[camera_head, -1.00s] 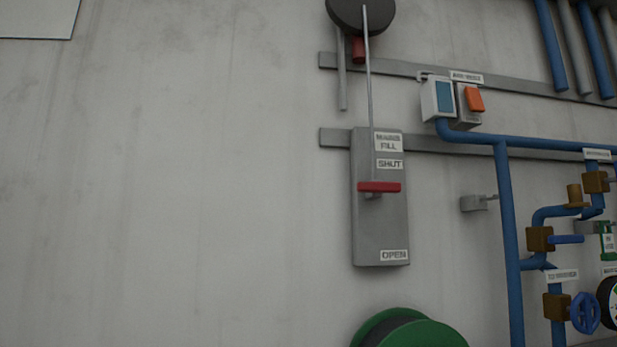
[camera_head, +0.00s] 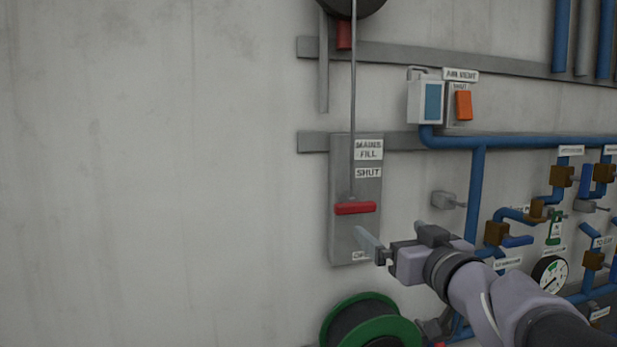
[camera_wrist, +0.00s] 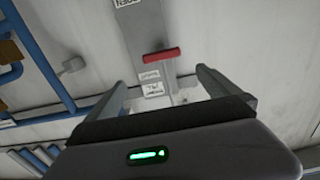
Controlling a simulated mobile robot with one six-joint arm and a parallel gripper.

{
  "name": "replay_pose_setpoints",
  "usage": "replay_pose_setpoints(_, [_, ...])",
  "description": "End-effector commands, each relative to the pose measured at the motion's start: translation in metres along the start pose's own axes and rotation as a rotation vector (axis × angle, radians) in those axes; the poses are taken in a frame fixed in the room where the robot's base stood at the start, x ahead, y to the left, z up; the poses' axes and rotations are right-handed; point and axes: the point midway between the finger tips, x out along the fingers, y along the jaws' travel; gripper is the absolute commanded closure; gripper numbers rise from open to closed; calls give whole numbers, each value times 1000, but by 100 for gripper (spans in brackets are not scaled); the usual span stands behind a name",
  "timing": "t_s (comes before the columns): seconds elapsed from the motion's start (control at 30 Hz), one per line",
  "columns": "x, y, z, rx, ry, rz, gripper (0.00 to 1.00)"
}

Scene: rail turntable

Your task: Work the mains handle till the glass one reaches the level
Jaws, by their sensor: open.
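The mains handle (camera_head: 355,208) is a red crossbar on a grey panel (camera_head: 341,240) labelled MAINS FILL. It stands between the SHUT label above and the OPEN label near the panel's foot, nearer SHUT. A thin rod runs up from it to a dark wheel (camera_head: 352,5). My gripper (camera_head: 373,247) is open, below and right of the handle in the head view, and partly covers the OPEN label. In the wrist view, seen upside down, the red handle (camera_wrist: 162,55) lies beyond the open fingers, with nothing between them. I cannot identify the glass one or its level.
A box with a blue window (camera_head: 432,102) and an orange switch (camera_head: 463,105) is above right. Blue pipes (camera_head: 475,190), valves and a round gauge (camera_head: 550,275) fill the right. A green hose reel (camera_head: 370,325) is below the panel. The wall at left is bare.

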Motion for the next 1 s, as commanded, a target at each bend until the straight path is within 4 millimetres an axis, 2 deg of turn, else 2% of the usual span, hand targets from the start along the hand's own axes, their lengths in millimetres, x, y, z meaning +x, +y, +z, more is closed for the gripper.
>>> replay_pose_setpoints(0.17, [27,-2,3,0,1,-13,0])
replay_pose_setpoints(0.4, [98,-3,2,-1,0,-11,0])
replay_pose_setpoints(0.6, [144,-3,0,-1,1,-9,0])
replay_pose_setpoints(0.8, [169,-3,0,-1,2,-8,0])
replay_pose_setpoints(1.0, [174,-3,1,-2,3,-7,0])
